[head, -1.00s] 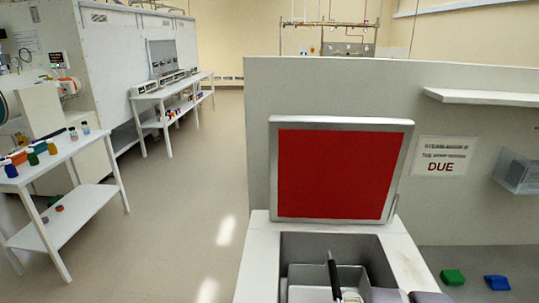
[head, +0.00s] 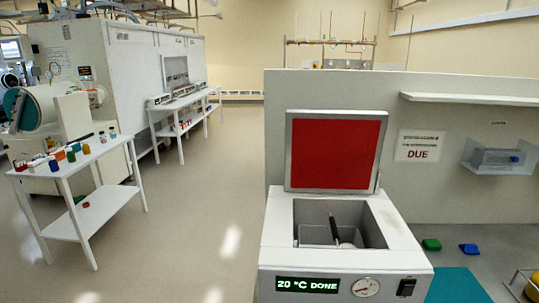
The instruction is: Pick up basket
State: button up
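A white bath unit (head: 347,264) with its red-lined lid (head: 335,150) raised stands in the middle of the head view. Its display reads "20 °C DONE". Inside its open well sits a grey basket-like insert (head: 314,234) with a dark upright handle (head: 334,230). The well's front wall hides its lower part. A small pale round thing shows beside the handle. A wire rack or basket (head: 526,284) is cut off at the lower right edge; I cannot tell which it is. My gripper is not in view.
A grey partition (head: 430,110) stands behind. A white side table (head: 78,165) with several bottles is at left. The floor between is clear.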

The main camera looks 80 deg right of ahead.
aim_at(332, 247)
jog(key=i+j+z, duration=0.2)
jog(key=i, duration=0.2)
jog(key=i+z, duration=0.25)
jog(key=i, duration=0.15)
jog(key=i+j+z, duration=0.2)
jog(key=i+l+z, duration=0.3)
jog(key=z, duration=0.15)
jog(key=i+l+z, duration=0.25)
jog(key=z, duration=0.25)
jog(key=i+z, duration=0.75)
jog(key=z, duration=0.2)
jog(key=i+j+z, duration=0.2)
jog(key=i+z, duration=0.25)
jog(key=i+j+z, duration=0.2)
jog(key=z, duration=0.25)
jog(key=i+j+z, duration=0.25)
jog(key=j+z, duration=0.25)
jog(key=i+l+z, duration=0.1)
jog(key=z, duration=0.35)
jog(key=i+z, duration=0.5)
jog(key=z, duration=0.35)
jog(key=i+z, duration=0.2)
jog(key=z, duration=0.2)
jog(key=l, duration=0.25)
jog(key=k, duration=0.05)
